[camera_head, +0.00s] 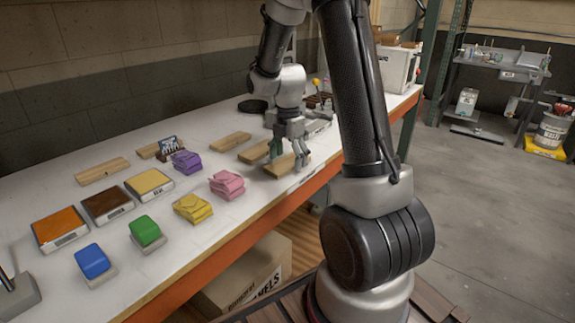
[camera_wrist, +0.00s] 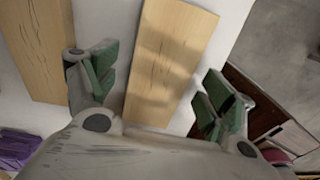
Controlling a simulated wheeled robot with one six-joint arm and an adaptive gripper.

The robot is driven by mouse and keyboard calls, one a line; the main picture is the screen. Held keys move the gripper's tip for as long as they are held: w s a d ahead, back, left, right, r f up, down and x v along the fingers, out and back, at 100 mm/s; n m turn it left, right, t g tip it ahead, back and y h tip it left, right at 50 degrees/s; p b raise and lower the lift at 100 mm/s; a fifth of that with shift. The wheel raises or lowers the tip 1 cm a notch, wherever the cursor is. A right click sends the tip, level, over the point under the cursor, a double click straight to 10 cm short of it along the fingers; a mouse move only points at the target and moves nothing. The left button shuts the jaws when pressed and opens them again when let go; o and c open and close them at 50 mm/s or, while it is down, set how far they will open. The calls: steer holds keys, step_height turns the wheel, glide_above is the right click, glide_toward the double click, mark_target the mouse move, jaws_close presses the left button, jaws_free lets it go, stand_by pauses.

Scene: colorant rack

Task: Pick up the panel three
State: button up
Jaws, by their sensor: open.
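Several plain light-wood panels lie on the white table, and I see no number that marks panel three. My gripper (camera_head: 289,156) is open and points down over the wooden panel nearest the front edge (camera_head: 284,169). In the wrist view, my gripper's green-padded fingertips (camera_wrist: 158,88) stand on either side of that panel (camera_wrist: 172,50), with a gap on each side. Whether the fingertips are level with the panel or above it I cannot tell. A second wooden panel (camera_wrist: 36,48) lies to the left, and also shows behind my gripper in the head view (camera_head: 253,152).
More panels lie at the back (camera_head: 231,141) and left (camera_head: 102,171). Colour blocks in pink (camera_head: 227,184), purple (camera_head: 186,162), yellow (camera_head: 192,208), green (camera_head: 145,230) and blue (camera_head: 92,260) stand to the left. The table's orange front edge (camera_head: 240,238) is close to my gripper.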

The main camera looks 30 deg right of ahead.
steer(key=shift+f, duration=0.1)
steer(key=c, duration=1.1)
steer(key=shift+c, duration=0.2)
